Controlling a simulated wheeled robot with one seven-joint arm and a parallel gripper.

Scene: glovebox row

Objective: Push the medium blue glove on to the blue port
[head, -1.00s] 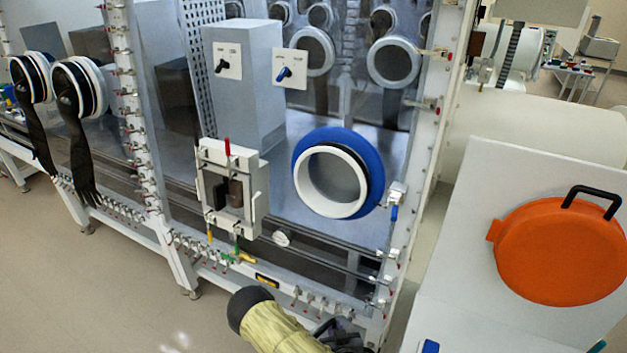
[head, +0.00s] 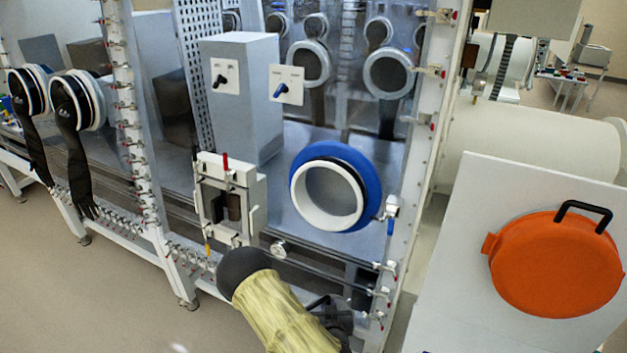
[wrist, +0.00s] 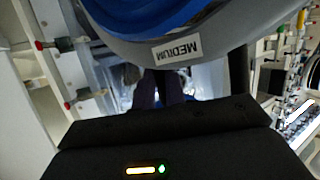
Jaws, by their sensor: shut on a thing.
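The blue port (head: 368,180) is on the front panel of the glovebox in the head view, with a white inner ring around an open hole and a dark band between. In the wrist view the medium blue glove (wrist: 150,14) fills the top, its grey cuff (wrist: 215,38) carrying a label that reads MEDIUM upside down. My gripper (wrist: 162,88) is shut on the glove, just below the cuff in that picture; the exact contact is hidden. In the head view my sleeved arm is low and left of the port, apart from it. I cannot make out the glove there.
A white framed fixture (head: 230,200) stands out left of the port. A valve with a blue handle (head: 390,217) is close at the port's right. A gauge (head: 278,249) and rails run below. An orange lid (head: 556,265) is on the grey panel at right.

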